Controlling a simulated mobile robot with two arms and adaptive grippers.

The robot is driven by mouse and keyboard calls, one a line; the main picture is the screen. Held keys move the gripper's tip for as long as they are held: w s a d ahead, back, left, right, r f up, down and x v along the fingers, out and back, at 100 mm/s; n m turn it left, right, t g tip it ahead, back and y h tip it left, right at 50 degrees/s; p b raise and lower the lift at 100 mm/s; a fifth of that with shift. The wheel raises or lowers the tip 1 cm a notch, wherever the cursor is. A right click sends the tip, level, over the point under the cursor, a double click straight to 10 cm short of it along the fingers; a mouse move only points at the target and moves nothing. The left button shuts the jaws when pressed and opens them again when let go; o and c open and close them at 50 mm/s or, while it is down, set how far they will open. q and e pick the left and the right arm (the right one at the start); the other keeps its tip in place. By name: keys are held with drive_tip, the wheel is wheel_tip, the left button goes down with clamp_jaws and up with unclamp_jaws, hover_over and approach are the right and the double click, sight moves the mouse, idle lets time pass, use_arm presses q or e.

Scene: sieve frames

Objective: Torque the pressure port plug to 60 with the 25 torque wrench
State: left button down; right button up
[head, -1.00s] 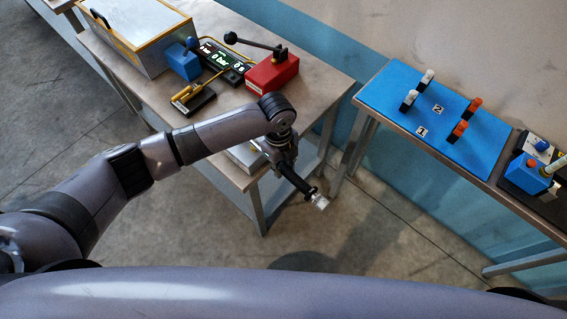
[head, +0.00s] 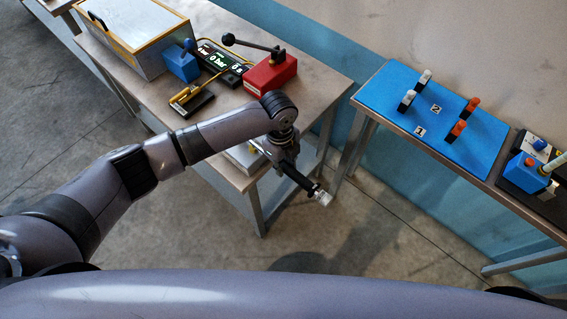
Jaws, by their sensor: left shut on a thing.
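My left gripper (head: 287,160) is shut on a slim black tool (head: 306,184) with a silver end. The tool points down to the right, over the floor just past the right edge of the workbench, touching nothing that I can see. It may be the torque wrench, but I cannot read any marking on it. The part inside the fingers is hidden. I cannot make out the pressure port plug. A light metal piece (head: 240,158) on the bench is partly hidden behind my left arm. My right gripper is not in view.
The workbench (head: 315,95) bears a yellow-edged case (head: 130,50), a blue block (head: 182,65), a display reading 0 bar (head: 217,60) and a red block with a lever (head: 270,72). Right, a blue board (head: 400,85) holds white and orange clips. Floor lies between the tables.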

use_arm(q)
drive_tip(key=shift+w+r, duration=0.1)
drive_tip(key=shift+r, duration=0.1)
drive_tip(key=shift+r+p, duration=2.35)
drive_tip(key=shift+r, duration=0.05)
